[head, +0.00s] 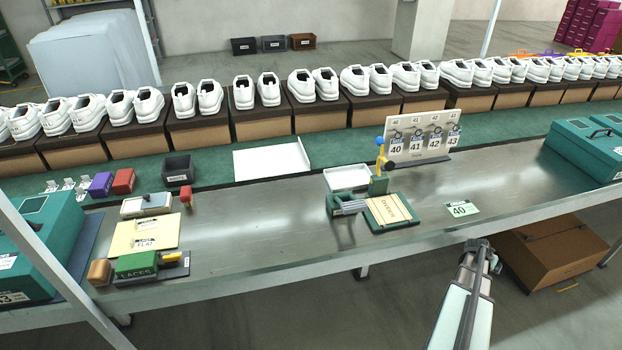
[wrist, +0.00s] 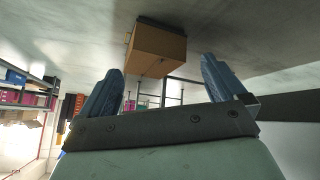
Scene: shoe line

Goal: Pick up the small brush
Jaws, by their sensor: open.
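I cannot identify the small brush for certain at this size. Candidates are in the head view on the left of the metal bench (head: 270,235): a pale block on a grey base (head: 146,205), and a small brown block (head: 100,272) at the front edge beside the green LACES block (head: 136,265). My gripper (head: 477,246) is at the right, by the bench's front edge, far from these. In the wrist view my gripper (wrist: 162,88) has its two blue fingers wide apart with nothing between them.
A yellow FLAT card (head: 145,236), a small red piece (head: 187,196) and a black bin (head: 178,169) are on the left. A green-framed fixture (head: 400,222) and a number 40 card (head: 460,209) lie nearer my gripper. The bench middle is clear. A cardboard box (head: 550,250) is below right.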

